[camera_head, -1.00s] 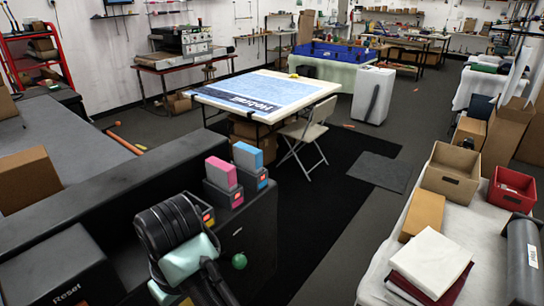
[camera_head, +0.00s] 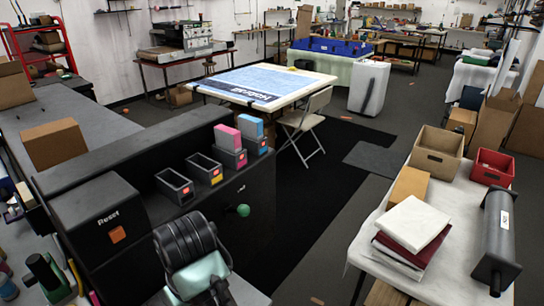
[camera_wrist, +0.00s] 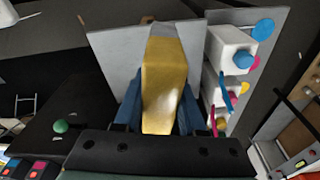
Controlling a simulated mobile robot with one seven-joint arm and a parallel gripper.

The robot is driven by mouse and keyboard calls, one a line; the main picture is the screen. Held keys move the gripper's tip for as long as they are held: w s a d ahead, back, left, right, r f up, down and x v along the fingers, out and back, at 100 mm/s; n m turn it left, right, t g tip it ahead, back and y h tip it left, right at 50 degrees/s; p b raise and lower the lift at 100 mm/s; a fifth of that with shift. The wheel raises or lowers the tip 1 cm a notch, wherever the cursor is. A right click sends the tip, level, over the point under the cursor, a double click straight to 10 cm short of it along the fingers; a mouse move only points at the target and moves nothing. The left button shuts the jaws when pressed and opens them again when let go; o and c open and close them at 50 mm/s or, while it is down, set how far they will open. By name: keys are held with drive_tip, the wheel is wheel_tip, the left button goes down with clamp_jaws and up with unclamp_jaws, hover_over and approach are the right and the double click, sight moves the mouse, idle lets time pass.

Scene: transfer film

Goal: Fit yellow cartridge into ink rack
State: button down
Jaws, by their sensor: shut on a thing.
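In the wrist view the yellow cartridge (camera_wrist: 163,85) is between the two blue fingers of my gripper (camera_wrist: 159,108), which is shut on it. In the head view my arm hides the fingers and the cartridge. The ink rack is a row of black holders on the dark machine. A pink cartridge (camera_head: 227,137) and a blue cartridge (camera_head: 251,127) stand upright in the two far holders. Two nearer holders are empty: the yellow-labelled holder (camera_head: 205,168) beside the pink one, and the nearest holder (camera_head: 174,186). My arm is in front of the rack, at the bottom of the view.
A green knob (camera_head: 243,210) sticks out from the machine's side. A black Reset box (camera_head: 100,217) stands at the left. The white table (camera_head: 452,233) at right holds boxes and a dark roll. Dark floor lies between. White blocks with coloured discs (camera_wrist: 235,50) show in the wrist view.

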drive_tip(key=s+d+f+m+b, duration=0.2)
drive_tip(key=d+f, duration=0.4)
drive_tip(key=f, duration=0.3)
drive_tip(key=s+d+f+m+h+b, duration=0.1)
drive_tip(key=s+d+f+m+b, duration=0.2)
drive_tip(key=f, duration=0.6)
drive_tip(key=s+d+m, duration=0.2)
drive_tip(key=d+m, duration=0.1)
drive_tip(key=shift+s+d+f, duration=0.25)
drive_tip(key=shift+d+f, duration=0.05)
drive_tip(key=shift+f, duration=0.1)
